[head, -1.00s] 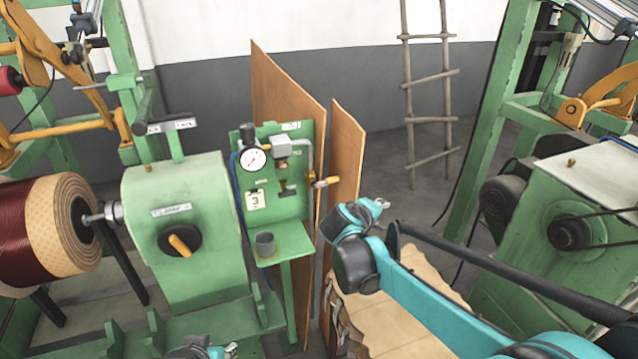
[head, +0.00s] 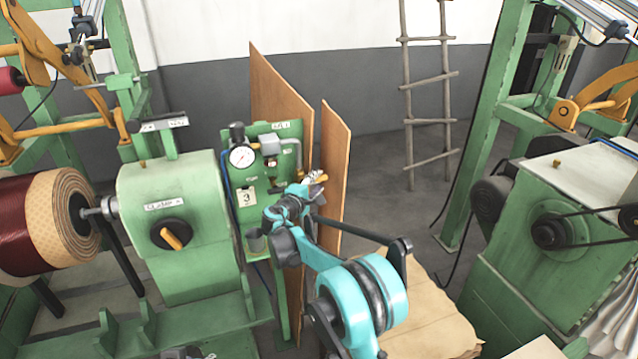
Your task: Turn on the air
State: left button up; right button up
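The green air panel (head: 270,135) stands upright left of centre in the head view, with a round white gauge (head: 242,157) and grey piping on it. A small yellow valve handle (head: 323,183) shows at the panel's right edge, partly hidden by my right gripper (head: 316,176). The gripper's fingertips are at the handle. Whether they touch it or are closed around it is too small to tell. My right arm hides the lower right of the panel. Only a small part of my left gripper (head: 188,353) shows at the bottom edge, and its fingers cannot be made out.
A green winding machine with a knob (head: 170,235) and a dark red coil (head: 35,225) stand at the left. Wooden boards (head: 336,170) stand behind and right of the panel. A ladder (head: 428,85) leans at the back wall. Another green machine (head: 545,200) is at the right.

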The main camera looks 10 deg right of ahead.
jog(key=shift+x, duration=1.05)
grip_shut()
jog(key=shift+r+n+b, duration=0.1)
jog(key=shift+n+b, duration=0.2)
jog(key=shift+s+a+r+n+t+h+b, duration=0.15)
jog(key=shift+r+n+t+h+b, duration=0.3)
jog(key=shift+n+t, duration=0.35)
jog(key=shift+w+a+r+n+t+h+b, duration=0.1)
jog(key=shift+a+r+n+t+h+b, duration=0.1)
jog(key=shift+r+n+t+b, duration=0.5)
jog(key=shift+s+a+r+n+t+h+b, duration=0.15)
jog(key=shift+r+n+t+h+b, duration=0.2)
jog(key=shift+n+t, duration=0.55)
